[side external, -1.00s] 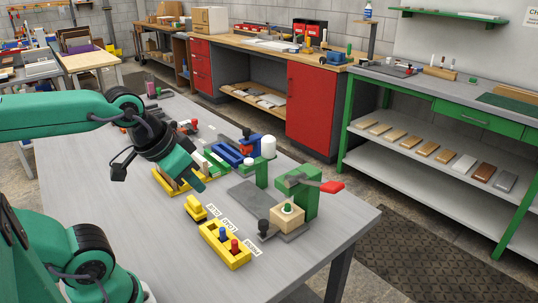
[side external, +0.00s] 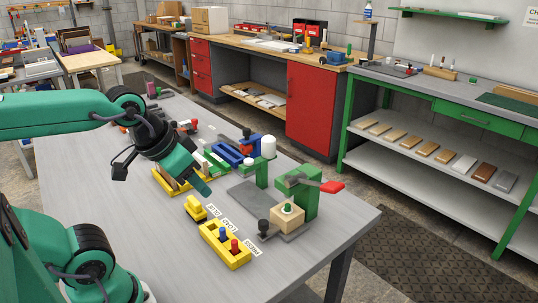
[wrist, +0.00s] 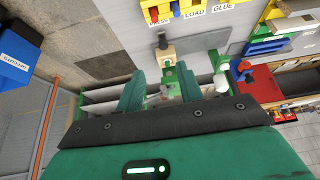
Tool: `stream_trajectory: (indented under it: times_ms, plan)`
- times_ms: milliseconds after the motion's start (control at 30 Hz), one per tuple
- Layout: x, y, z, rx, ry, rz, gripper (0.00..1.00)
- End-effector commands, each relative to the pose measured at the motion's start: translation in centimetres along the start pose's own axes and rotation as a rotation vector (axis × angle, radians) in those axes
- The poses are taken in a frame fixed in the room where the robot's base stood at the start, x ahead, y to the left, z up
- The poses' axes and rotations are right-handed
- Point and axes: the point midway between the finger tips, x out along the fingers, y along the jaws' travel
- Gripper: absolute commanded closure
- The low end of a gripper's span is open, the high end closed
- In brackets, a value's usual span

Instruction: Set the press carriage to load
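The press is a green frame (side external: 313,205) with a red-tipped lever (side external: 332,187) near the table's right corner. At its foot is the carriage, a dark grey plate (side external: 293,236) with a black knob (side external: 263,226), carrying a wooden block (side external: 286,219) with a green piece on top. The knob (wrist: 162,40) and block (wrist: 168,55) also show in the wrist view. GLUE, LOAD and PRESS labels (side external: 227,227) lie in a row; the knob is nearest PRESS. My gripper (side external: 205,188) is left of the press, above the table; in the wrist view its fingers (wrist: 160,88) are apart and empty.
A yellow block (side external: 214,249) with blue and red pegs stands beside the labels, with a smaller yellow piece (side external: 195,208) behind it. A grey slab (side external: 243,195) lies left of the press. A green stand with a white cylinder (side external: 268,147) rises behind.

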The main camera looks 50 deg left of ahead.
Motion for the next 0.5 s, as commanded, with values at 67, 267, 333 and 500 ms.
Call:
stream_trajectory:
  times_ms: [67,267,333,500]
  plan:
    - [0.2,0.0,-0.3,-0.005,-0.011,0.000,0.52]
    - [1.1,0.0,-1.6,-0.028,-0.059,-0.001,0.52]
    - [1.7,0.0,-2.3,-0.041,-0.083,-0.002,0.52]
    - [3.4,0.0,-4.0,-0.074,-0.146,-0.006,0.52]
